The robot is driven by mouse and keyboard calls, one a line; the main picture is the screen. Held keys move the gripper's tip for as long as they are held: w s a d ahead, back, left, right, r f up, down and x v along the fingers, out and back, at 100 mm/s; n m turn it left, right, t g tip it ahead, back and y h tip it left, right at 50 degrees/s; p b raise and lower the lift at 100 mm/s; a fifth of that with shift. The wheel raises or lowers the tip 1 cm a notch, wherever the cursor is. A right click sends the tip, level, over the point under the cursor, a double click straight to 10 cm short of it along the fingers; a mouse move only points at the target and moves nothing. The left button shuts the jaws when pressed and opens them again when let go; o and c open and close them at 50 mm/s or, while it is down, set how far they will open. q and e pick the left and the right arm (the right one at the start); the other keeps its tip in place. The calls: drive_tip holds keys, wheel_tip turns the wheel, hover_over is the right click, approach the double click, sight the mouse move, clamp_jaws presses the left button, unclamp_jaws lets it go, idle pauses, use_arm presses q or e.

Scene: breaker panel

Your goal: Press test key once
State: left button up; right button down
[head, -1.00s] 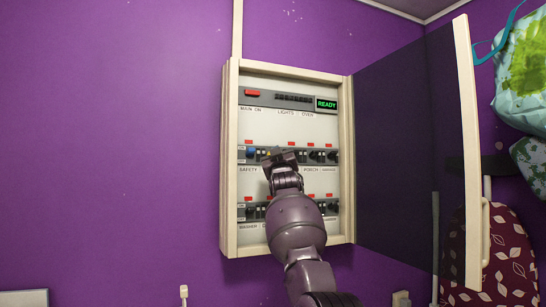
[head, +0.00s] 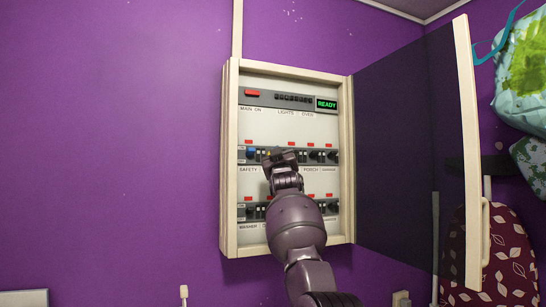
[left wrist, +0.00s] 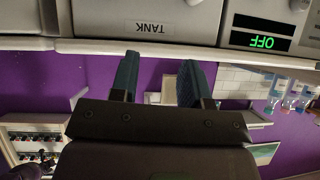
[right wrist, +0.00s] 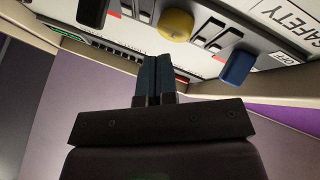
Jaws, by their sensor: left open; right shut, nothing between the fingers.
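The breaker panel (head: 262,122) is a white board in a wooden frame with its door open to the right. Its green display (head: 327,104) reads READY. My right gripper (head: 279,157) is shut and empty in front of the middle breaker row. A blue key (right wrist: 238,67) stands beside the SAFETY label, and a yellow round knob (right wrist: 175,25) stands next to it. The right gripper's fingertips (right wrist: 157,62) appear just below the yellow knob; contact cannot be told. No label reading "test" is legible. My left gripper (left wrist: 158,80) is open and empty, away from the panel.
The open dark door (head: 405,150) stands out right of the panel. A leaf-patterned ironing board (head: 510,250) and a green-blue bag (head: 525,70) are at far right. The purple wall left is clear. A unit labelled TANK (left wrist: 150,20) shows an OFF display (left wrist: 262,38).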

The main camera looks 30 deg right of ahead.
drive_tip(key=shift+w, duration=0.15)
drive_tip(key=shift+w, duration=0.25)
drive_tip(key=shift+w+d, duration=0.2)
drive_tip(key=shift+w, duration=0.65)
idle(1.4)
drive_tip(key=s+b, duration=0.1)
drive_tip(key=b, duration=0.1)
drive_tip(key=s+b, duration=0.1)
drive_tip(key=b, duration=0.2)
drive_tip(key=shift+s+a, duration=0.2)
drive_tip(key=shift+a, duration=0.05)
idle(0.8)
